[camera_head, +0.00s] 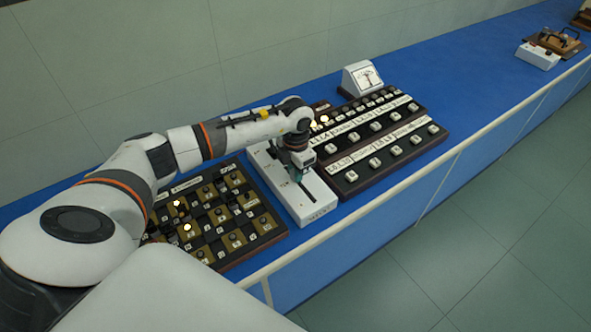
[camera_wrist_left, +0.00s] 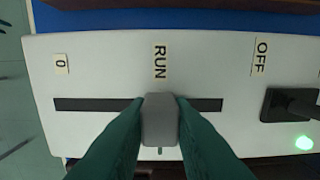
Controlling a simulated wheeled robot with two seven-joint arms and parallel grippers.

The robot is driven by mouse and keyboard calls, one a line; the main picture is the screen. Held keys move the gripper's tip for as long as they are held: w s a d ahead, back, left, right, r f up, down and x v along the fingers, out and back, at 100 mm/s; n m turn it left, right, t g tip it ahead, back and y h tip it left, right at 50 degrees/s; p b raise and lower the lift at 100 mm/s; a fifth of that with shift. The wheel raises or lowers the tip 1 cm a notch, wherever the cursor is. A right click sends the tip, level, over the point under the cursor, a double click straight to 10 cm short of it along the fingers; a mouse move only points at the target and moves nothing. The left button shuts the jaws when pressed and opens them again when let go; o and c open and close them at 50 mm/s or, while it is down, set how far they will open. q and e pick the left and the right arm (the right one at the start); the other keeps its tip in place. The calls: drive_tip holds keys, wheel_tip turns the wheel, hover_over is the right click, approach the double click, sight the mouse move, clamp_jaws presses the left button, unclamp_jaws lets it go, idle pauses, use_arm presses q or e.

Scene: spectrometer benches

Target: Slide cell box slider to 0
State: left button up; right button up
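The white cell box (camera_head: 318,207) lies on the blue bench. In the left wrist view, its panel (camera_wrist_left: 100,75) carries the labels 0 (camera_wrist_left: 62,64), RUN (camera_wrist_left: 159,62) and OFF (camera_wrist_left: 260,55), with a dark slot (camera_wrist_left: 90,104) below them. The grey slider knob (camera_wrist_left: 159,120) sits in the slot below RUN, apart from the slot's 0 end. My left gripper (camera_head: 298,175) is above the box; its teal fingers (camera_wrist_left: 159,130) press against both sides of the knob. The fingers hide part of the slot. My right gripper is out of view.
A black knob (camera_wrist_left: 290,104) and a lit green lamp (camera_wrist_left: 304,142) are at the panel's right. A dark board with brass plates (camera_head: 262,222) stands left of the box, and a labelled switch panel (camera_head: 375,165) right. A white meter (camera_head: 361,79) stands behind.

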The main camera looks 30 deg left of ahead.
sight(314, 200)
use_arm(q)
clamp_jaws()
drive_tip(key=s+d, duration=0.1)
drive_tip(key=d, duration=0.1)
drive_tip(key=s+d, duration=0.1)
drive_tip(key=d, duration=0.2)
drive_tip(key=s+d, duration=0.1)
drive_tip(key=d, duration=0.2)
drive_tip(key=shift+s, duration=0.1)
drive_tip(key=shift+a+f, duration=0.1)
drive_tip(key=shift+a, duration=0.05)
drive_tip(key=o, duration=0.7)
unclamp_jaws()
drive_tip(key=shift+c, duration=0.2)
